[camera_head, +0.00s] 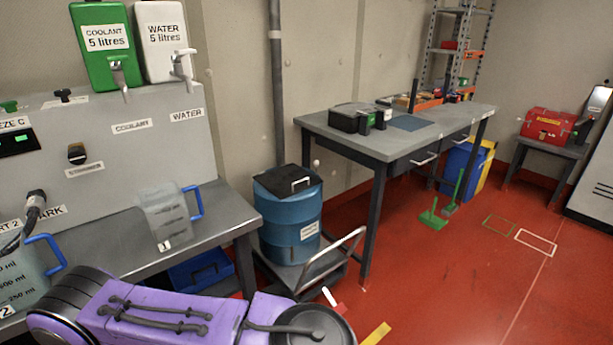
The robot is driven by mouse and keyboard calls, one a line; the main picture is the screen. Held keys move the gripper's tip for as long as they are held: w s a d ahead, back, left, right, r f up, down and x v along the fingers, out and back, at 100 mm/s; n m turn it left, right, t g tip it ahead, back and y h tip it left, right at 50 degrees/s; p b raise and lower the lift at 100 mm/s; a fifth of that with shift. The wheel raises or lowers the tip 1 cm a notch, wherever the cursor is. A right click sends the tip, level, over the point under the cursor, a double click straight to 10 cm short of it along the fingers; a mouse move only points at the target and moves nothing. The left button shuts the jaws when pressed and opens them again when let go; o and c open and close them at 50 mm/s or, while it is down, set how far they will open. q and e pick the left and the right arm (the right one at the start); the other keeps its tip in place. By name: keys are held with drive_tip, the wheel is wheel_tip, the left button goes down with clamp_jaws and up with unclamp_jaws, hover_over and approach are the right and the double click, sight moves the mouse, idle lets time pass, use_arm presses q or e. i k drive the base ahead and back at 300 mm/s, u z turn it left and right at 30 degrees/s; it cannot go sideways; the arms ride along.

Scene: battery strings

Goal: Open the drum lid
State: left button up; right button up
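The blue drum (290,228) stands on a low trolley between the counter and the grey workbench. Its black lid (275,183) lies over the top and looks closed. A pale handle (300,184) shows on the lid toward its right side. A white label is on the drum's front. A purple link of my arm crosses the bottom of the view, in front of and below the drum, ending in a dark round joint. Neither gripper shows in the view.
The trolley (285,272) has a raised push handle at its right. The counter (215,220) with a clear jug (168,215) is left of the drum. The workbench (345,140) stands behind right. A grey pipe rises behind the drum. Red floor is open to the right.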

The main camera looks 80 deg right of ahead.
sight(285, 181)
drive_tip(key=z, duration=2.65)
drive_tip(key=k, duration=0.55)
drive_tip(key=z, duration=0.6)
drive_tip(key=i, duration=1.55)
drive_tip(key=u, duration=0.3)
